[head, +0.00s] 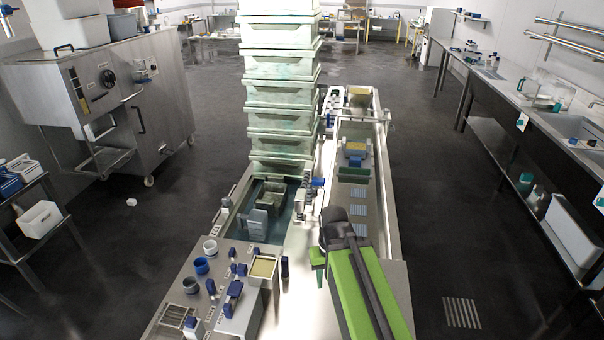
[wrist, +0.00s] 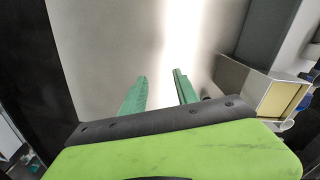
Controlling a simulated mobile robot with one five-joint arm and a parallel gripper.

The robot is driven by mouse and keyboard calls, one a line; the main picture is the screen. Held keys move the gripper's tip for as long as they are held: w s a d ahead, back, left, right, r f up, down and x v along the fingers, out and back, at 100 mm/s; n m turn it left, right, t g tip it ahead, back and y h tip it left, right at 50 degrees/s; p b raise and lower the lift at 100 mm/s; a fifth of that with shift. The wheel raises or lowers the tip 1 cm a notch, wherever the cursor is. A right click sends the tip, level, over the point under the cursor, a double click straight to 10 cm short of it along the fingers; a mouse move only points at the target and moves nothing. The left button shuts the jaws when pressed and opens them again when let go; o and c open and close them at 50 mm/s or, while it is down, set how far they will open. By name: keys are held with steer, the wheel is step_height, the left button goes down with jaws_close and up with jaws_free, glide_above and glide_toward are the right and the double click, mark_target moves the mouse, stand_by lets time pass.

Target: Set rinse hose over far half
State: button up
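My gripper (wrist: 162,74) has two green fingers standing apart, with only bare pale steel between them in the wrist view. In the head view my green arm reaches over the near part of the steel bench, and the green finger part (head: 318,262) shows at its left. A long steel trough (head: 376,200) runs away from me. Blue-and-grey fittings (head: 307,195) line the divider between trough and basin. I cannot make out which part is the rinse hose.
A tall stack of pale green crates (head: 282,95) stands over the dark basin at the left. Blue-handled controls (head: 233,290), cups (head: 201,265) and a yellow-topped box (head: 263,267) crowd the near left; the box also shows in the wrist view (wrist: 284,97). Floor is clear on the right.

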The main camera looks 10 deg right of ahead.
steer(key=shift+w, duration=0.35)
steer(key=shift+o, duration=0.7)
steer(key=shift+r, duration=0.15)
step_height(320, 180, up, 21)
steer(key=m+t+p, duration=0.4)
steer(key=t+p, duration=0.1)
steer(key=p, duration=1.4)
glide_above(305, 185)
steer(key=s, duration=0.7)
steer(key=shift+y, duration=0.3)
steer(key=b+x, duration=1)
steer(key=x, duration=0.1)
steer(key=d+b+x, duration=0.1)
steer(key=b+x, duration=0.4)
steer(key=x, duration=0.1)
steer(key=shift+s+a+b, duration=0.1)
steer(key=shift+s+b, duration=0.1)
steer(key=shift+b, duration=0.1)
jaws_close()
